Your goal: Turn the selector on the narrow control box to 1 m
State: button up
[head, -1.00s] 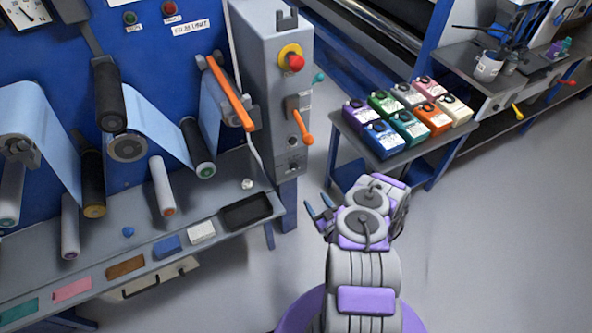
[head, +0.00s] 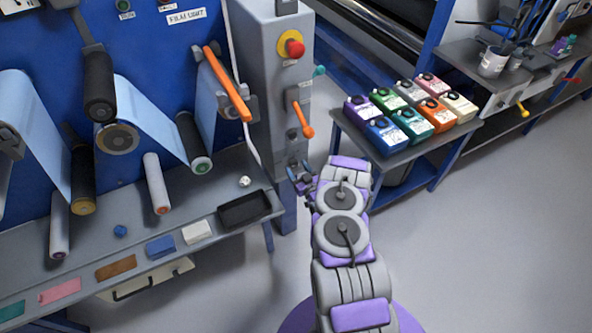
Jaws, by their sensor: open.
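The narrow control box (head: 268,75) is a tall grey column in the head view, left of centre. Its front carries a red mushroom button (head: 294,47) on a yellow plate and an orange-handled switch (head: 303,118) below it, with the handle slanting down to the right. A teal knob (head: 320,71) sticks out at its right edge. I cannot read any scale marks, so the selector's setting is unclear. My gripper (head: 298,178) is open and empty, in front of the box's lower part and below the orange handle. Whether it touches the box cannot be told.
A grey bench (head: 185,258) with a black tray (head: 245,209) and coloured blocks lies left. Film rollers and a long orange handle (head: 227,84) stand above it. A small table (head: 430,150) with several coloured boxes is right of my arm. The floor at right is clear.

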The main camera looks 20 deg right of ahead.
jog(key=shift+w, duration=0.65)
jog(key=shift+c, duration=0.5)
jog(key=c, duration=1)
jog(key=shift+o, duration=0.2)
jog(key=shift+m, duration=0.4)
jog(key=m, duration=0.3)
jog(key=shift+m, duration=0.4)
jog(key=shift+m+b, duration=0.35)
jog(key=shift+m, duration=1.65)
jog(key=shift+d, duration=0.1)
